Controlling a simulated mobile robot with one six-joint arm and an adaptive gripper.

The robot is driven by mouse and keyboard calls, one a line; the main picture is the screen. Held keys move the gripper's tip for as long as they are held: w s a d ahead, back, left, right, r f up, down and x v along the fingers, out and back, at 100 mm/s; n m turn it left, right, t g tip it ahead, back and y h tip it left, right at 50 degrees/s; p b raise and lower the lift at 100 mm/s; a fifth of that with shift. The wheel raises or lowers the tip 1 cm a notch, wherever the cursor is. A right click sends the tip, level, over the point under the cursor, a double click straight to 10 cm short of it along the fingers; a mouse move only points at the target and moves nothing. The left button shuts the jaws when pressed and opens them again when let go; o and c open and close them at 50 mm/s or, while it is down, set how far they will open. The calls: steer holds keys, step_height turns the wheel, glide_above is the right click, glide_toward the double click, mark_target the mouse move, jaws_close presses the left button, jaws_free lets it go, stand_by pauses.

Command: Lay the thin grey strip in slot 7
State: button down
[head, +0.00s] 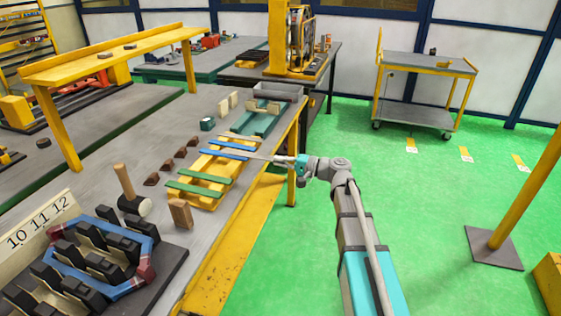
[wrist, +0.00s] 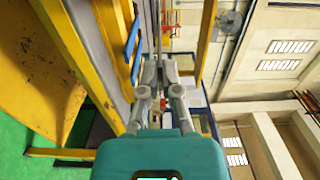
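My gripper (head: 284,160) is at the right side of the yellow rack (head: 205,195), over the bench's right edge. It is closed on a thin grey strip (head: 248,155), which points left over the rack between the blue strips and the tan pieces. In the wrist view the strip (wrist: 158,28) runs straight out from between the fingertips (wrist: 159,72). The stator (head: 90,255) with black slot blocks and a blue coil stands at the bench's near left. Behind it a board (head: 38,228) reads 10, 11, 12. I cannot tell which slot is 7.
Blue strips (head: 223,154) and green strips (head: 198,190) lie across the rack. A grey tray (head: 278,92) stands beyond.

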steer(key=shift+r, duration=0.15)
step_height(320, 180, up, 13)
steer(key=p, duration=1.3)
steer(key=shift+w+f, duration=0.2)
steer(key=shift+s+f, duration=0.1)
